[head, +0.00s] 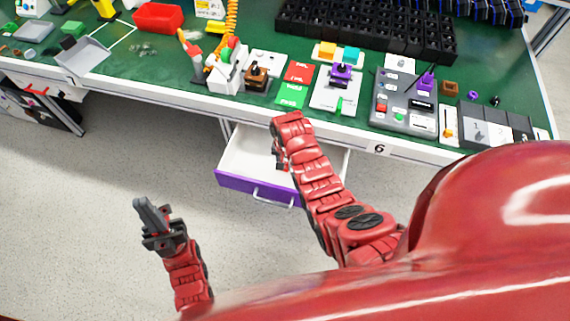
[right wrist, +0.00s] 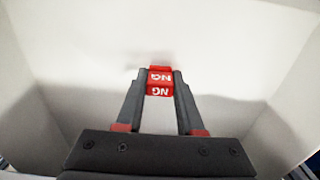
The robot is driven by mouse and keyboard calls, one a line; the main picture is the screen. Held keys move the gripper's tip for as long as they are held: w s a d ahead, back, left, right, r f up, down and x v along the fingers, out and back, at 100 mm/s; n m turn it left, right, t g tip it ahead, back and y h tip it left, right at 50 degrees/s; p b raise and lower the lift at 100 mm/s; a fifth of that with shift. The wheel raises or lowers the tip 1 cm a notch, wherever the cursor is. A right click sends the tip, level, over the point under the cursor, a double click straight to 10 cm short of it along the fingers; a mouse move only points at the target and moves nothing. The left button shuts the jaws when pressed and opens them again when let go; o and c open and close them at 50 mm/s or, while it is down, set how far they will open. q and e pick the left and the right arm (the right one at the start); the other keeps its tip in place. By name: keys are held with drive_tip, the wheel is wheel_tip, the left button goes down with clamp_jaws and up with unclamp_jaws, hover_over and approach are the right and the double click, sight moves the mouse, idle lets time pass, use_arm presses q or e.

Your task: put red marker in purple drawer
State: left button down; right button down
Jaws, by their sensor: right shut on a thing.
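The purple drawer (head: 236,185) is pulled out under the table, with a purple front, a silver handle and a white inside. My right gripper (head: 281,160) reaches down into the open drawer. In the right wrist view its fingers (right wrist: 160,82) are shut on the red marker (right wrist: 160,90), a small red block with white "NG" lettering, with the drawer's pale walls around it. The marker is hard to make out in the head view. Whether it touches the drawer floor I cannot tell. My left gripper (head: 152,222) is over the floor at the lower left, away from the drawer; its jaw opening is unclear.
The green table (head: 150,75) above the drawer holds red and green cards (head: 292,95), a purple switch device (head: 340,76), a grey control box (head: 405,103) and a white holder (head: 228,70). The grey floor (head: 80,210) at the left is clear.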

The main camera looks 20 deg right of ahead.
drive_tip(key=shift+f, duration=0.4)
drive_tip(key=shift+f, duration=0.1)
drive_tip(key=c, duration=0.5)
unclamp_jaws()
